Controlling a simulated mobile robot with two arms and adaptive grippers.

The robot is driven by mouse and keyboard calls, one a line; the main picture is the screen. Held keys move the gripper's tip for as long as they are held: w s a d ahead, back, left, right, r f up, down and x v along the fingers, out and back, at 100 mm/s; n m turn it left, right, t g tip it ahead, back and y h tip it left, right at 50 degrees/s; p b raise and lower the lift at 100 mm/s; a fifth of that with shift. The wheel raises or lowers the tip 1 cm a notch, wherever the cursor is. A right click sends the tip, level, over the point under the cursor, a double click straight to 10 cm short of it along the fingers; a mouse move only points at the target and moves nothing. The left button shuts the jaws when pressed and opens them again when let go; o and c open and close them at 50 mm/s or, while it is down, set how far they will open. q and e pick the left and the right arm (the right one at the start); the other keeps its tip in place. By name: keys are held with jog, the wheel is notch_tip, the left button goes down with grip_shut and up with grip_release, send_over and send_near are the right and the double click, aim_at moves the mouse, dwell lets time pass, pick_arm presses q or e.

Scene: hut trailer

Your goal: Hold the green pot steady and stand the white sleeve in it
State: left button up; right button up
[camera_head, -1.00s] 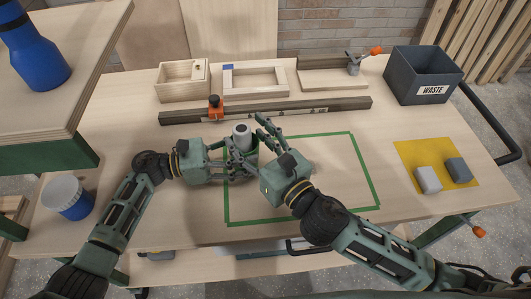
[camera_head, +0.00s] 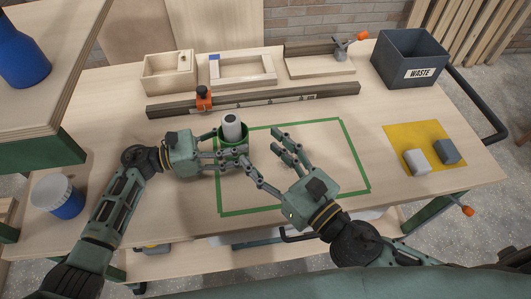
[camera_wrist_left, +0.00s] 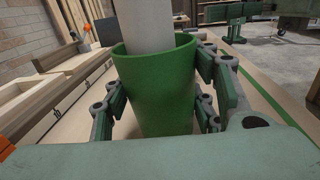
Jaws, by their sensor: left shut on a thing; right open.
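The green pot (camera_head: 236,158) stands upright on the bench at the left side of the green tape outline, and fills the middle of the left wrist view (camera_wrist_left: 158,90). My left gripper (camera_head: 226,160) is shut on the pot, with its fingers on both sides of the wall. The white sleeve (camera_head: 232,126) stands upright inside the pot and sticks out above its rim. It also shows in the left wrist view (camera_wrist_left: 146,25); its lower end is hidden in the pot. My right gripper (camera_head: 262,158) is open and empty to the right of the pot, apart from the sleeve.
The green tape outline (camera_head: 356,155) is mostly bare inside. A metal rail with an orange clamp (camera_head: 204,98) and wooden frames (camera_head: 243,70) lie behind the pot. A waste bin (camera_head: 409,58) stands back right.

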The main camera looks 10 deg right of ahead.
pick_arm(q)
jog(key=o, duration=1.2)
